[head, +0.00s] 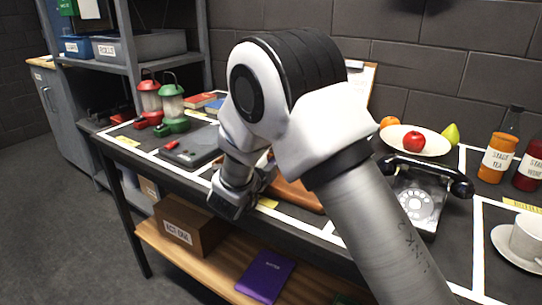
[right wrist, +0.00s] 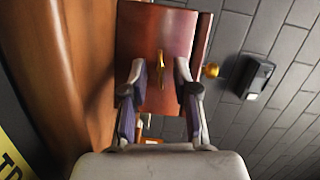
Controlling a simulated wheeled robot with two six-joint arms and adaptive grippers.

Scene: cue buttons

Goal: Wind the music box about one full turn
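The wooden music box shows in the head view as a brown surface (head: 296,194) on the table, mostly hidden behind my right arm. In the right wrist view, a reddish-brown wooden panel (right wrist: 178,28) with a thin gold piece (right wrist: 160,62) lies ahead of my right gripper (right wrist: 160,70). A round gold knob (right wrist: 211,71) sticks out to the right of the panel. My right gripper's two fingers are apart, on either side of the gold piece in the picture; I cannot tell whether they touch anything. My left gripper is not in view.
A black rotary telephone (head: 424,192) and a fruit bowl (head: 415,141) stand right of my arm. Red and green lanterns (head: 171,108) and a dark box (head: 192,148) stand left. Bottles (head: 498,150) and a cup (head: 526,236) are far right.

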